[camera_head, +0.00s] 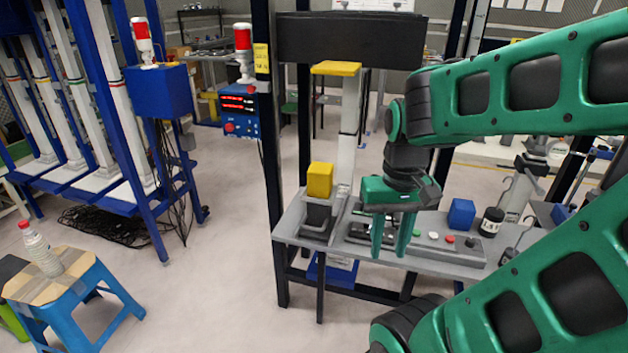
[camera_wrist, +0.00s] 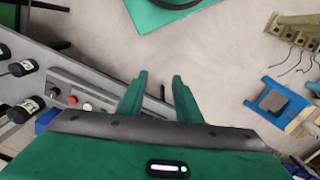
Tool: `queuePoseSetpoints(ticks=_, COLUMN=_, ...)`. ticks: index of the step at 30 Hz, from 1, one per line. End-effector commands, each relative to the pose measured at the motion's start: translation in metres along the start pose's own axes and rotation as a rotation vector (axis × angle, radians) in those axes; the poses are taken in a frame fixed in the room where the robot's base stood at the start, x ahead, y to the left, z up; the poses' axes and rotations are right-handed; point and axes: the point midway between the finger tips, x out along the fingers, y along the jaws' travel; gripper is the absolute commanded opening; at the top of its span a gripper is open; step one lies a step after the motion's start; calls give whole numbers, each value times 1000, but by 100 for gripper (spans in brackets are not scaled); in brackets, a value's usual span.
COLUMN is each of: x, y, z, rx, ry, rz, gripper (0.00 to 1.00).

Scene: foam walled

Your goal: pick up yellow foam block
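The yellow foam block (camera_head: 319,179) stands upright on a dark block (camera_head: 317,216) at the left end of the grey workbench (camera_head: 288,232). My gripper (camera_head: 389,256) points down over the bench, to the right of the yellow block and apart from it. Its two green fingers are spread with a gap between them and hold nothing. The open fingers also show in the wrist view (camera_wrist: 160,76), with bare floor beyond them. The yellow block does not show in the wrist view.
A blue block (camera_head: 461,214) and a black jar (camera_head: 491,222) stand at the bench's right. A dark upright post (camera_head: 270,130) rises by its left end, under a black crossbeam (camera_head: 350,38).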

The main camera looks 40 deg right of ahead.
Motion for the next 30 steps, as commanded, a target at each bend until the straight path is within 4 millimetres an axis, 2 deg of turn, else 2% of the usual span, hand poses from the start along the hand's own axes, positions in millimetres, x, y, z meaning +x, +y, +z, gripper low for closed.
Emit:
queuePoseSetpoints(ticks=2, x=0, y=0, z=0, rx=0, ry=0, rz=0, gripper=34)
queuePoseSetpoints(ticks=6, x=-6, y=4, z=7, rx=28, ry=16, rz=-14, gripper=67)
queuePoseSetpoints(ticks=7, x=-8, y=3, z=4, rx=46, ry=18, rz=-18, gripper=71)
queuePoseSetpoints(ticks=11, x=-14, y=-7, z=-18, rx=190, ry=31, rz=-55, gripper=71)
queuePoseSetpoints(ticks=21, x=-44, y=-44, z=-105, rx=822, ry=19, rz=-251, gripper=71)
queuePoseSetpoints(ticks=30, x=-70, y=-59, z=-171, rx=1345, ry=-107, rz=-426, gripper=71)
